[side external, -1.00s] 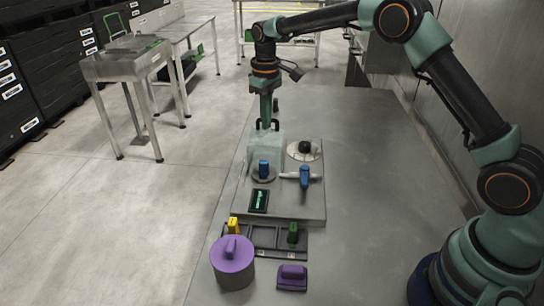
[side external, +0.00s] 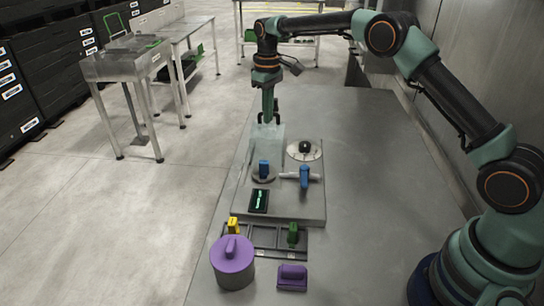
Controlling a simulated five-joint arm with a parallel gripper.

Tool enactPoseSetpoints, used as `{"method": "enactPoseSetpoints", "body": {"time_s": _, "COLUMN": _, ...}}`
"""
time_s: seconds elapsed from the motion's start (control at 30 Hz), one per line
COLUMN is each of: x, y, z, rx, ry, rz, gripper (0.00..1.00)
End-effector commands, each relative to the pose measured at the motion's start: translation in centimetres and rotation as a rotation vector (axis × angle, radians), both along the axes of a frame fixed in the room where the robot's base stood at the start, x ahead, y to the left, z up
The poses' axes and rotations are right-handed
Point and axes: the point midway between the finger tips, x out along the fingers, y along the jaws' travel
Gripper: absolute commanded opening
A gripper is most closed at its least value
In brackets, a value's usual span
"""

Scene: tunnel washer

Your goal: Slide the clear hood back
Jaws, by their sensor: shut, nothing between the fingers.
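The clear hood (side external: 267,143) is a pale, see-through box at the far left part of the grey base plate (side external: 285,207). It stands behind the blue knob on a round disc (side external: 263,170). My gripper (side external: 268,121) points down at the hood's far upper edge, with its fingers shut and nothing seen between them. I cannot tell whether the fingers touch the hood.
On the plate are a black knob on a pale disc (side external: 304,149), a blue-handled valve (side external: 304,176) and a small display (side external: 259,200). In front are a dark rack (side external: 265,238) with yellow and green blocks, a purple lidded pot (side external: 232,264) and a purple block (side external: 292,276). The table's right side is clear.

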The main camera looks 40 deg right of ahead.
Motion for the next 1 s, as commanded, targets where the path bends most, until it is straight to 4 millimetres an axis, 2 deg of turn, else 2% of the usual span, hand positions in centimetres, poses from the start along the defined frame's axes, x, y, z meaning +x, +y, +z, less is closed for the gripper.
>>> {"method": "enactPoseSetpoints", "body": {"time_s": 0.27, "x": 0.0, "y": -0.1, "z": 0.0, "rx": 0.000, "ry": 0.000, "rz": -0.001, "gripper": 0.00}}
{"method": "enactPoseSetpoints", "body": {"time_s": 0.7, "x": 1.9, "y": -1.9, "z": 0.0, "rx": 0.000, "ry": -0.001, "rz": -0.001, "gripper": 0.00}}
{"method": "enactPoseSetpoints", "body": {"time_s": 1.0, "x": 2.1, "y": -2.2, "z": 0.0, "rx": 0.000, "ry": 0.000, "rz": -0.001, "gripper": 0.00}}
